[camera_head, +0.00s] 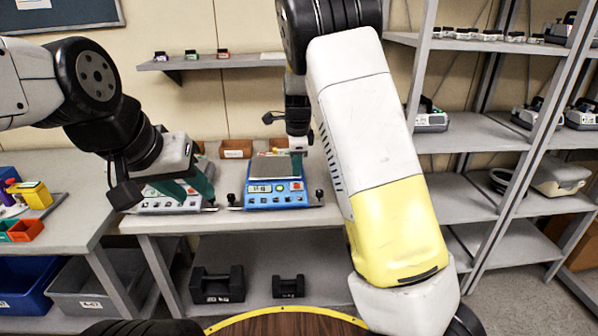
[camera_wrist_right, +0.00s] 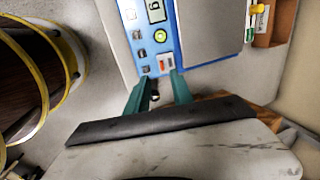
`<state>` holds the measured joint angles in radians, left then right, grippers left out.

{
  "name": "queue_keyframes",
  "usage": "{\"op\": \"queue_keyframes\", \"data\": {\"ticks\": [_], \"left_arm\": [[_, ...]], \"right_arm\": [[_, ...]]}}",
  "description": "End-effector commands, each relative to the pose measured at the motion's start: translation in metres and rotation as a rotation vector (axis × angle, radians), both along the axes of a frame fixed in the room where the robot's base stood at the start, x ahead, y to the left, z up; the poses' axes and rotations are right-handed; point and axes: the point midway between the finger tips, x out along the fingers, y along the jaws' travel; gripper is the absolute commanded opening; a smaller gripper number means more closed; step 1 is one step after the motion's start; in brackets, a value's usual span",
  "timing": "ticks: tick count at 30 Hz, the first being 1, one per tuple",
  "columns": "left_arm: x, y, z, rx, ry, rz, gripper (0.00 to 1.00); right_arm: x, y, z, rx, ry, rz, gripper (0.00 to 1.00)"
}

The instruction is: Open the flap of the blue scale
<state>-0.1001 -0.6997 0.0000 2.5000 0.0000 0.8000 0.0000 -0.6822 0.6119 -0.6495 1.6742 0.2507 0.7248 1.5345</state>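The blue scale (camera_head: 276,200) stands on the table with a grey weighing plate on top and a display with buttons on its front. In the right wrist view, its blue panel (camera_wrist_right: 150,50) shows a display, a round green level and a red-and-white patch. I cannot make out which part is the flap. My left gripper (camera_head: 188,190) is open at a second, pale scale.
The pale scale (camera_head: 160,204) stands left of the blue one. Small bins (camera_head: 236,149) stand behind. A wall shelf (camera_head: 212,62) is above. Black weights (camera_head: 218,284) lie on the lower shelf. Grey shelving (camera_head: 470,140) stands to the right.

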Motion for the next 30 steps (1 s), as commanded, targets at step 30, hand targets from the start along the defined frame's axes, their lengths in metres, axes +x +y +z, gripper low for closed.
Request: {"op": "queue_keyframes", "data": {"ticks": [30], "left_arm": [[0.0,0.0,0.0,0.0,0.0,0.0,0.36]], "right_arm": [[0.023,0.002,-0.078,-0.004,-0.001,-0.017,0.18]]}}
